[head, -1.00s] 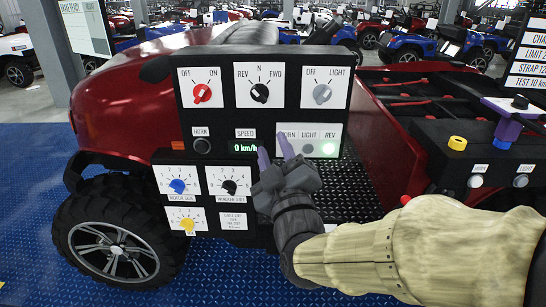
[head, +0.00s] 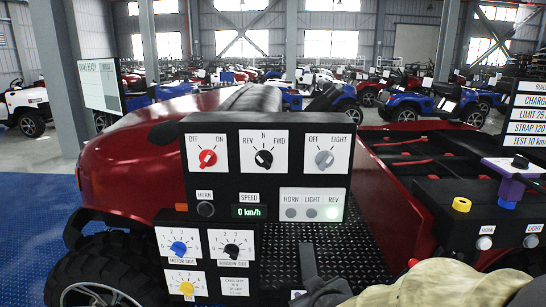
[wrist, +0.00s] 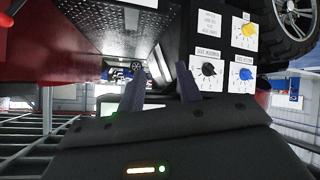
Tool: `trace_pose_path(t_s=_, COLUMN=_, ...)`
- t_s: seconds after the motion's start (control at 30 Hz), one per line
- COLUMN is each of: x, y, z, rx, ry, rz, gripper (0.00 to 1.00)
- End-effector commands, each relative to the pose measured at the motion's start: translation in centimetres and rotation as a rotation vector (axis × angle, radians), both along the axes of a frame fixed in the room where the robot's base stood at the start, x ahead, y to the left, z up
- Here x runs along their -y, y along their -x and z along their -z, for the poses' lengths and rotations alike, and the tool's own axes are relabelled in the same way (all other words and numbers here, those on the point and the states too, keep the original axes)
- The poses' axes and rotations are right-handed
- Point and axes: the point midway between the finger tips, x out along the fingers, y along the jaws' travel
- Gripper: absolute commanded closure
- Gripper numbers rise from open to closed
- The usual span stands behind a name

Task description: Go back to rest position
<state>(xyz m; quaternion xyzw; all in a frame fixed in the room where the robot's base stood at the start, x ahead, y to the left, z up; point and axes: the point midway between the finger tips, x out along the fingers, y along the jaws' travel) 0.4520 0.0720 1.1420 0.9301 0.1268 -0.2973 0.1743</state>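My gripper shows in the wrist view (wrist: 160,76) with its two dark fingers apart and nothing between them. The black control panel (head: 228,212) stands in front of the red vehicle. It carries a red OFF/ON knob (head: 208,158), a black REV/N/FWD knob (head: 264,159) and a grey OFF/LIGHT knob (head: 324,159).
The lower panel has blue (head: 179,248), black (head: 232,251) and yellow (head: 187,288) knobs. At right is another black box (head: 450,218) with a yellow button (head: 461,205) and a purple block (head: 512,178). Blue floor (head: 40,220) is free at left.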

Motion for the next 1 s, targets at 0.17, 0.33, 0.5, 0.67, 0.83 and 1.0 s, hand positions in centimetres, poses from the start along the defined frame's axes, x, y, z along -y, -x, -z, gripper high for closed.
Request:
trace_pose_path(t_s=0.17, x=3.6, y=3.6, z=4.5, rx=-0.312, ry=-0.059, rz=0.164, gripper=0.65)
trace_pose_path(t_s=0.33, x=6.1, y=8.0, z=7.3, rx=-0.579, ry=-0.103, rz=0.330, gripper=0.65)
trace_pose_path(t_s=0.5, x=7.1, y=10.4, z=8.2, rx=-0.704, ry=-0.119, rz=0.422, gripper=0.65)
trace_pose_path(t_s=0.67, x=7.2, y=10.5, z=8.3, rx=-0.713, ry=-0.119, rz=0.429, gripper=0.65)
trace_pose_path(t_s=0.83, x=7.2, y=10.5, z=8.2, rx=-0.711, ry=-0.119, rz=0.428, gripper=0.65)
trace_pose_path(t_s=1.0, x=7.2, y=10.5, z=8.2, rx=-0.710, ry=-0.119, rz=0.428, gripper=0.65)
